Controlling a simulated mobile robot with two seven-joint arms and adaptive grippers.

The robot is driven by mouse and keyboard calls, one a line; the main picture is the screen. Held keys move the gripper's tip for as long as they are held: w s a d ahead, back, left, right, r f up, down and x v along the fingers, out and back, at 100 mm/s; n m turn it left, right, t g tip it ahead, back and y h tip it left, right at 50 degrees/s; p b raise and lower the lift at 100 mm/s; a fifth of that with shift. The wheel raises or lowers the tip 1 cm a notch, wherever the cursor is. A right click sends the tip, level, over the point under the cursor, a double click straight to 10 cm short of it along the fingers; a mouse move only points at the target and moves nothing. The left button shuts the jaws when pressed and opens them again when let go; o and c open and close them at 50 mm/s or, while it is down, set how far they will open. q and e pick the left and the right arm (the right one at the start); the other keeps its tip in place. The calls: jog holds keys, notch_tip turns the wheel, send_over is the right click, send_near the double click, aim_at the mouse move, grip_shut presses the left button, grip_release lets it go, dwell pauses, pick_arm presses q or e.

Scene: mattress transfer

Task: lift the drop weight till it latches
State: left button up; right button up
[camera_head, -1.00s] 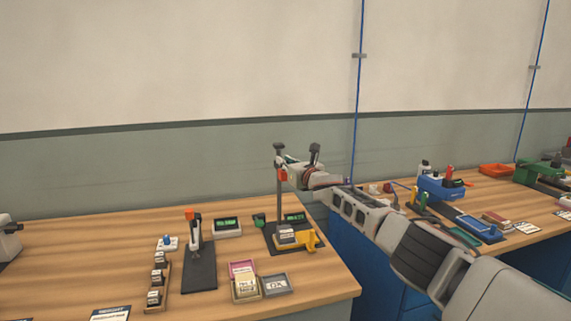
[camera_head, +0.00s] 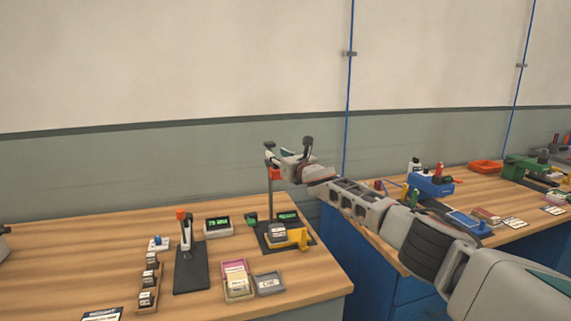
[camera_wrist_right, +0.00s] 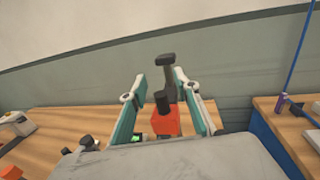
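The drop weight looks to be the orange-red block (camera_head: 275,174) high on the dark upright post (camera_head: 271,202) of a tester on the left bench. In the right wrist view the orange block (camera_wrist_right: 166,123) has a black knob on top, with the dark capped post behind it. My right gripper (camera_head: 283,157) is at the top of the post, at or just above the block. In its wrist view its two teal fingers (camera_wrist_right: 159,82) stand apart on either side of the post and knob, with gaps visible. My left gripper is not in view.
A yellow part (camera_head: 300,238) and a grey block sit at the tester's base. A second stand (camera_head: 187,252), a display (camera_head: 218,227) and trays of cards (camera_head: 237,280) stand nearby. A second bench (camera_head: 480,186) with devices lies to the right, under my arm.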

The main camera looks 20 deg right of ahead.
jog(key=f+v, duration=0.1)
jog(key=v, duration=0.5)
jog(key=shift+s, duration=0.35)
